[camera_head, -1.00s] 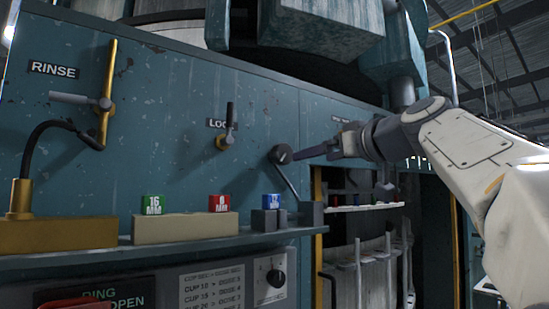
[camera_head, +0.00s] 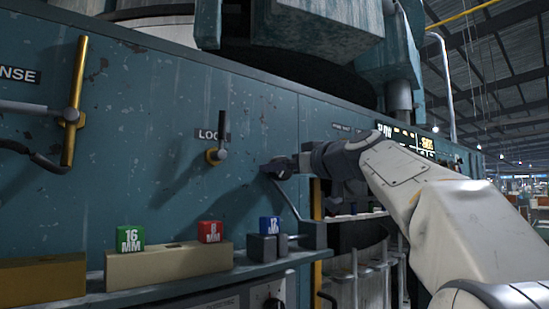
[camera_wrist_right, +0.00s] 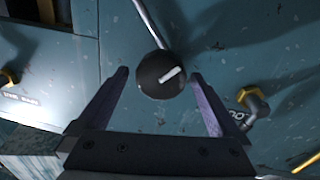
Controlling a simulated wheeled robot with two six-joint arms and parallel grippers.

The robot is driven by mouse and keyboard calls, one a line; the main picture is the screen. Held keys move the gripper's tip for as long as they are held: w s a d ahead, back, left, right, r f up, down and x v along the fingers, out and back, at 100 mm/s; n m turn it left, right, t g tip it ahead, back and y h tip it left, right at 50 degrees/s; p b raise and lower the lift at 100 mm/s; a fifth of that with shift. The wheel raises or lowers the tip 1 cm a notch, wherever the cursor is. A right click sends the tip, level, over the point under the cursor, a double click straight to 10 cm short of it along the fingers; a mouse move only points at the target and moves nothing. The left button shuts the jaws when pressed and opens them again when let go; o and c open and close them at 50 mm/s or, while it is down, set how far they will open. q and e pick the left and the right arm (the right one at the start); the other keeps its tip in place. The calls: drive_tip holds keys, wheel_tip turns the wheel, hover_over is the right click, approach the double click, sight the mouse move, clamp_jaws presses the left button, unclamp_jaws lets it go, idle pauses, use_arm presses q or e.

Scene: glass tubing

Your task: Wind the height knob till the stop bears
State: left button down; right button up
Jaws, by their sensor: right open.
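In the right wrist view the knob (camera_wrist_right: 161,75) sits between the two fingers of my right gripper (camera_wrist_right: 159,74), with a gap on both sides. The fingers are open, on either side of it and not visibly touching it. In the head view my right gripper (camera_head: 283,167) is at the panel, and the knob is mostly hidden behind it. A thin metal rod (camera_head: 288,202) runs down from the knob. The stop cannot be made out. My left gripper is out of view.
A lever under the LOCK label (camera_head: 217,150) stands left of the knob. A brass rinse lever (camera_head: 74,105) is further left. Below, a shelf (camera_head: 190,284) bears a beige block with green (camera_head: 130,238) and red (camera_head: 210,231) cubes, and a blue cube (camera_head: 270,225) on grey blocks.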

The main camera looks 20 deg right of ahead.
drive_tip(key=shift+w+a, duration=0.2)
drive_tip(key=shift+w, duration=0.5)
drive_tip(key=c, duration=1.3)
drive_tip(key=shift+m, duration=1.9)
drive_tip(key=o, duration=1.3)
drive_tip(key=shift+s, duration=0.1)
drive_tip(key=b+v, duration=0.4)
drive_tip(key=v, duration=0.6)
drive_tip(key=shift+s+b, duration=0.15)
drive_tip(key=shift+b, duration=0.25)
